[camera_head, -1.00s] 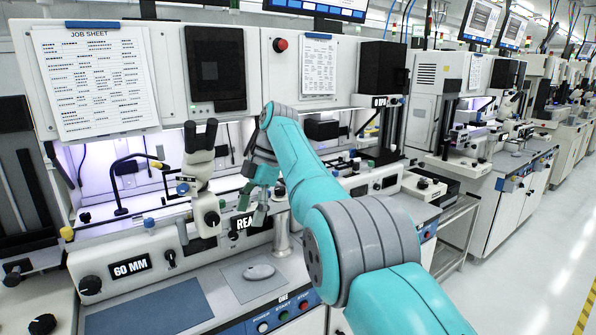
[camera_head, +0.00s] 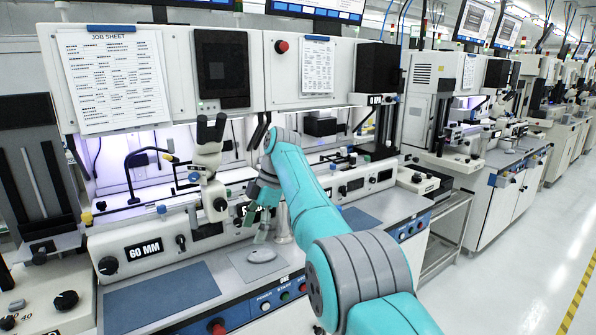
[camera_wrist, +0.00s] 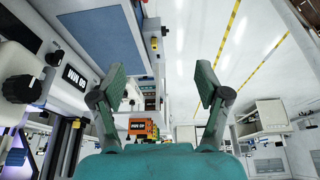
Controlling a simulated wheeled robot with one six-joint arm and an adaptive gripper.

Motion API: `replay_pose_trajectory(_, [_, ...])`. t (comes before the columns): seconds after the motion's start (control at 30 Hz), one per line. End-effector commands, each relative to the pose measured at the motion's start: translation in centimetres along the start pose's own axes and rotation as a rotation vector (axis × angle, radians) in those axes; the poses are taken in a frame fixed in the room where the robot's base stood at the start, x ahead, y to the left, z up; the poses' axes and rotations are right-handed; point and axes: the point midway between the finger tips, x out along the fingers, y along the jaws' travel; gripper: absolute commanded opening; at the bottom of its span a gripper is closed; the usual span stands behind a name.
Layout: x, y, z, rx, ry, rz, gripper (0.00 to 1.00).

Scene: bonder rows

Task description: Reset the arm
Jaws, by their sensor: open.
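My gripper shows in the wrist view (camera_wrist: 163,88) with its two teal-green fingers spread wide apart and nothing between them. In the head view my gripper (camera_head: 262,222) hangs at the end of my teal arm, above the bench front of the machine labelled 60 MM. It is just above a grey mouse-like object (camera_head: 262,255) on a grey mat. A metal cylinder stands right beside it, partly hidden by my arm.
The 60 MM machine (camera_head: 143,250) has a microscope (camera_head: 209,150), a job sheet (camera_head: 115,80) and a blue mat (camera_head: 160,298). More machines line the row to the right. The aisle floor (camera_head: 500,270) at the right is clear.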

Motion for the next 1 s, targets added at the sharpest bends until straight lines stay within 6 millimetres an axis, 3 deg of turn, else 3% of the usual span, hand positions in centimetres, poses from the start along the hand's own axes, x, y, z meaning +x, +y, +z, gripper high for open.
replay_pose_trajectory(0.27, [6.7,0.9,4.3,0.108,-0.02,0.064,0.75])
replay_pose_trajectory(0.57, [18.5,0.4,11.6,0.304,-0.051,0.195,0.75])
replay_pose_trajectory(0.77, [25.9,-1.7,16.1,0.436,-0.066,0.29,0.75])
replay_pose_trajectory(1.0, [33.9,-5.8,20.4,0.584,-0.076,0.406,0.75])
